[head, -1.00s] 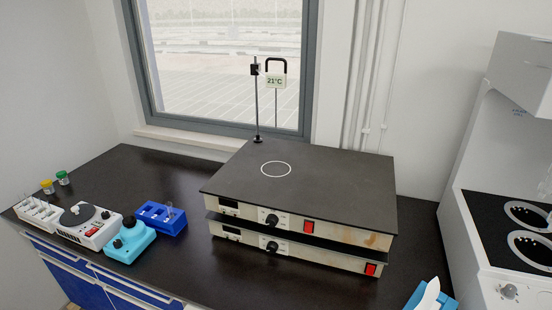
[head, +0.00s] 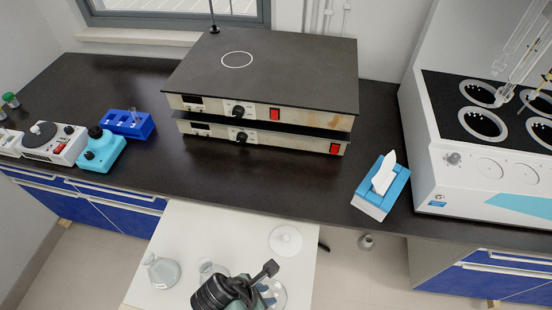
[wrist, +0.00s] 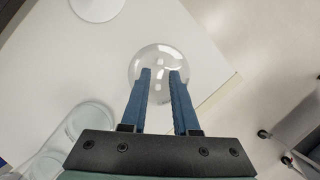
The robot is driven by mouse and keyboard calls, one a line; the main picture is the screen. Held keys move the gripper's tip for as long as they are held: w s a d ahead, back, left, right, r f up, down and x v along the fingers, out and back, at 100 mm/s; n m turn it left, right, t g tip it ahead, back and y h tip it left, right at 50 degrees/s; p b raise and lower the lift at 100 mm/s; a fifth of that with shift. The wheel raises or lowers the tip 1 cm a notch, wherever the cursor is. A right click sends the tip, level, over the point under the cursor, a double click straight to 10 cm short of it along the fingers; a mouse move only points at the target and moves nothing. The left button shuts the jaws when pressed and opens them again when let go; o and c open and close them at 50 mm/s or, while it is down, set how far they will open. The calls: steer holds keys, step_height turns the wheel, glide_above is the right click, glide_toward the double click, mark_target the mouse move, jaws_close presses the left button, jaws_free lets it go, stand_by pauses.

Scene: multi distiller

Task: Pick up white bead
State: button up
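My gripper (wrist: 160,73) is open, its two blue fingers apart over a round clear glass vessel (wrist: 164,52) in the wrist view. Small pale spots show in the glass between the fingertips. I cannot tell whether one is the white bead or whether they are reflections. Nothing is visibly gripped. In the head view my gripper (head: 266,289) is at the bottom, over the white table (head: 210,230). The arm hides part of the glassware there, and no bead can be made out.
A round white base (head: 285,241) stands behind my gripper. Glass flasks (head: 162,271) stand to the left. The dark bench behind holds two stacked hot plates (head: 262,75), a blue tissue box (head: 381,187) and small devices. The middle of the white table is clear.

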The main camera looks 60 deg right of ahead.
mark_target(277, 294)
steer(key=x, duration=0.4)
steer(key=shift+s+d+f, duration=0.1)
steer(key=shift+d+f, duration=0.15)
steer(key=shift+d, duration=0.05)
jaws_close()
steer(key=shift+r, duration=0.2)
